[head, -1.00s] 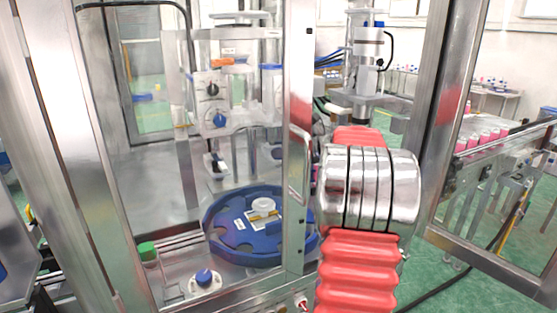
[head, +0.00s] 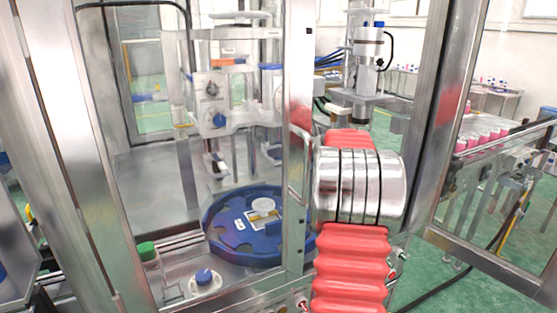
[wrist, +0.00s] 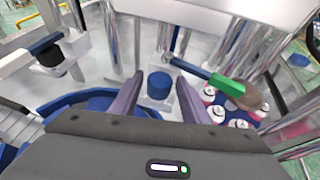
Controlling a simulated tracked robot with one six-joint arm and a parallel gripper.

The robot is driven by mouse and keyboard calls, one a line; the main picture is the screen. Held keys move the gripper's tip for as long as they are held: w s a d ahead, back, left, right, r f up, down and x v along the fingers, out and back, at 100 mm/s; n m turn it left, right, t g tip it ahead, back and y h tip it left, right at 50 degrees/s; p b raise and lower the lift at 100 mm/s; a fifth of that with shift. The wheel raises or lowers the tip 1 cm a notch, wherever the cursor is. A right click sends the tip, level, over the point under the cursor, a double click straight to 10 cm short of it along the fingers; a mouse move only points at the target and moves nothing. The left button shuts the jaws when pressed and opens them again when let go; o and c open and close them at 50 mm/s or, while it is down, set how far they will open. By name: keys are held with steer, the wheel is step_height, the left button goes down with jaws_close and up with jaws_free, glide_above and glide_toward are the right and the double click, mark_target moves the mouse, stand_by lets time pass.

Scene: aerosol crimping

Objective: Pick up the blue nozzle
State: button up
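A short blue cylinder, which looks like the blue nozzle (wrist: 159,86), stands upright in the wrist view on a pale metal part. My gripper (wrist: 155,84) is open, its two dark purple-grey fingers on either side of the cylinder in the picture. I see no contact, and the remaining depth is hard to judge. In the head view, my red and chrome arm hides the gripper and the cylinder.
A blue round turntable (head: 222,249) sits behind the machine's metal door frame (head: 296,150). A blue knob (head: 204,276) is at the front. Metal posts stand close behind.

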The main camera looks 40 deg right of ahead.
steer(key=c, duration=0.9)
steer(key=shift+r, duration=0.1)
steer(key=shift+c, duration=0.2)
steer(key=shift+r, duration=1.55)
steer(key=shift+s+r, duration=0.15)
steer(key=shift+s, duration=0.05)
steer(key=s+a, duration=0.2)
steer(key=s, duration=1.5)
steer(key=shift+s, duration=0.25)
